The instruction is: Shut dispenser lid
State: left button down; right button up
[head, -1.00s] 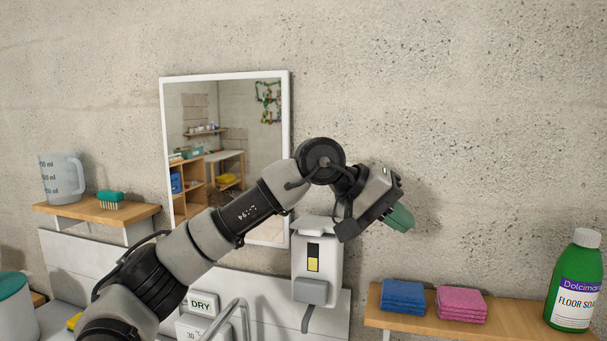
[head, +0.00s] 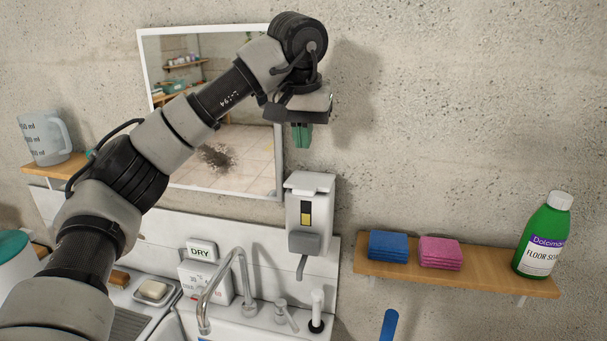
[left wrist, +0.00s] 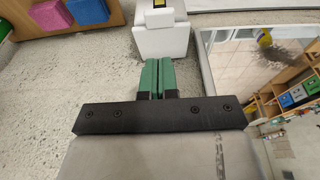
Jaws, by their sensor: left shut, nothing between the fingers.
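The white wall dispenser (head: 295,215) hangs to the right of the mirror, with a dark and yellow window and a grey lever at its front. Its white lid (head: 311,182) lies over the top of the body; I cannot tell whether it is fully down. In the left wrist view the dispenser (left wrist: 161,38) is just beyond my fingertips. My left gripper (head: 302,146) is above the dispenser, green fingers pointing down, shut and empty. A gap shows between it and the lid. The fingers also show in the left wrist view (left wrist: 157,63). My right gripper is out of view.
The mirror (head: 278,160) is close behind my left arm. A shelf (head: 480,271) at right bears blue sponges (head: 388,246), pink sponges (head: 440,252) and a green soap bottle (head: 541,236). A tap (head: 243,275) stands below the dispenser. Bare wall lies right of the gripper.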

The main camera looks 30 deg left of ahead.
aim_at(303, 192)
pick_arm(q)
jog(key=p+x, duration=0.1)
jog(key=x, duration=0.1)
jog(key=p+x, duration=0.1)
jog(key=x, duration=0.1)
jog(key=s+x, duration=0.1)
jog(key=x, duration=0.2)
jog(key=shift+s+f+p, duration=0.1)
jog(key=shift+f+p, duration=0.05)
jog(key=shift+p, duration=0.25)
jog(key=shift+f, duration=0.55)
jog(key=shift+d, duration=0.1)
jog(key=f+t+b, duration=0.1)
jog(key=b, duration=0.1)
jog(key=f+b, duration=0.1)
jog(key=b, duration=0.2)
jog(key=shift+s+f+t+y, duration=0.25)
jog(key=shift+s+t+y, duration=0.05)
jog(key=shift+t, duration=0.1)
jog(key=shift+s+d+b, duration=0.15)
jog(key=shift+b, duration=0.4)
